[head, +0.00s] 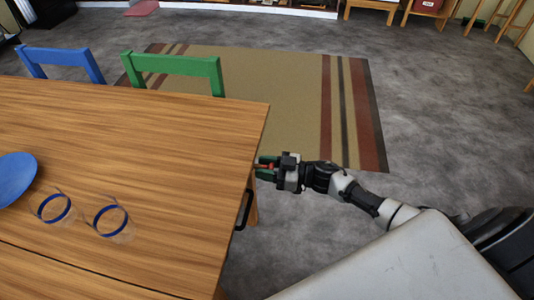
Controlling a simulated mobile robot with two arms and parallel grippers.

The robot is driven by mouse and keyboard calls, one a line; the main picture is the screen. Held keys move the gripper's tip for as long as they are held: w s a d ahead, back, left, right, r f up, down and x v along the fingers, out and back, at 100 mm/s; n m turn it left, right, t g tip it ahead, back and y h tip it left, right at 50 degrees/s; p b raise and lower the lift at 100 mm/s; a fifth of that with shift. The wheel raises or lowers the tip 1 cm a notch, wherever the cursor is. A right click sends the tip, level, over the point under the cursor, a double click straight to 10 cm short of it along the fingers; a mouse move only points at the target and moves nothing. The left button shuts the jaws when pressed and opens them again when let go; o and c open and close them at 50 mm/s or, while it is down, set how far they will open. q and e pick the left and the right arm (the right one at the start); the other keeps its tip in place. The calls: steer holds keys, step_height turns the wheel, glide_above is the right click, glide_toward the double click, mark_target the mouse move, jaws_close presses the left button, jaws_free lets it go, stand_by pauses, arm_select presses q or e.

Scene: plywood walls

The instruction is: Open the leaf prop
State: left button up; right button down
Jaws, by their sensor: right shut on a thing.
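The wooden table (110,150) fills the left side of the head view. My right gripper (264,168) is at the table's right edge, its green-tipped fingers closed on a small reddish-orange piece (267,166). I cannot tell for sure whether this piece is part of the leaf prop; anything under the tabletop is hidden. A black handle (243,209) hangs on the same table edge, just nearer than the gripper and apart from it. My left gripper is not in view.
A blue plate (15,178) and two clear glasses with blue bands, one left (53,208) and one right (111,220), stand on the table. Blue (62,62) and green (172,68) chairs stand behind it. A striped rug (270,100) lies beyond; the grey floor right is clear.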

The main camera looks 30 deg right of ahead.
steer(key=s+a+p, duration=0.5)
steer(key=s, duration=0.2)
steer(key=shift+s+a, duration=0.25)
steer(key=shift+a, duration=0.1)
steer(key=shift+f, duration=0.1)
steer(key=c, duration=0.8)
jaws_free()
steer(key=shift+s, duration=0.1)
steer(key=shift+o, duration=0.2)
steer(key=v, duration=1)
steer(key=shift+s+d+b, duration=0.2)
steer(key=shift+d+b, duration=0.1)
steer(key=shift+b, duration=0.05)
